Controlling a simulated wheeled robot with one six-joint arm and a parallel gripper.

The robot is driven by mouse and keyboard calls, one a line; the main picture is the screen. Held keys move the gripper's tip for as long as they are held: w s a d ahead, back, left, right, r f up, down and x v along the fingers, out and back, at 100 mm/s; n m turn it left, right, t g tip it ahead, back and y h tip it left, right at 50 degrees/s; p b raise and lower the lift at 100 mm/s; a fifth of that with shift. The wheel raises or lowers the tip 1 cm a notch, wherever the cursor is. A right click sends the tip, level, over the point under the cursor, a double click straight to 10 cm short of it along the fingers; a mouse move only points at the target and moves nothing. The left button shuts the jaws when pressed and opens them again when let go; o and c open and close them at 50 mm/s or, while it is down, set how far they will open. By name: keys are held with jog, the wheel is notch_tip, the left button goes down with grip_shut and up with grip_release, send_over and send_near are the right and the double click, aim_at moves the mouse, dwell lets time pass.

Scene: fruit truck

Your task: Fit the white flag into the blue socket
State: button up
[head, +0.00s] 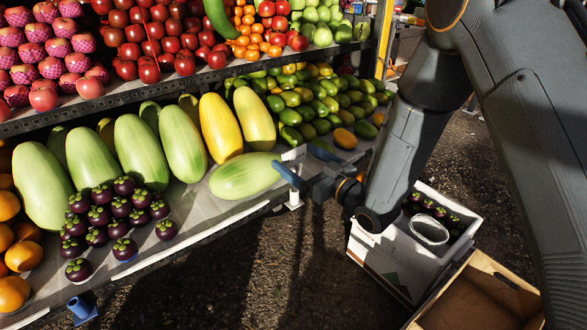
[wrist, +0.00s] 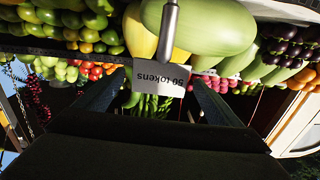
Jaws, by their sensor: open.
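The white flag (wrist: 160,78), a small plate reading "50 tokens", appears upside down in the wrist view on a metal rod (wrist: 169,30). In the head view a pale plate (head: 293,154) shows at the shelf edge, above a white holder (head: 294,199). My gripper (head: 292,156) is open at the flag. Its two fingers (wrist: 159,80) lie to either side of the plate in the wrist view; I cannot tell whether they touch it. The blue socket (head: 82,309) is on the shelf's front edge at the lower left, below the mangosteens.
Large green melons (head: 140,150) and stacked mangosteens (head: 110,216) fill the lower shelf near its front edge. A white box (head: 384,258) and a brown crate (head: 480,297) stand on the ground at the right. The ground before the shelf (head: 240,270) is clear.

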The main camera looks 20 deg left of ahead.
jog(key=shift+x, duration=1)
jog(key=c, duration=1.2)
jog(key=shift+o, duration=0.2)
jog(key=shift+r, duration=0.15)
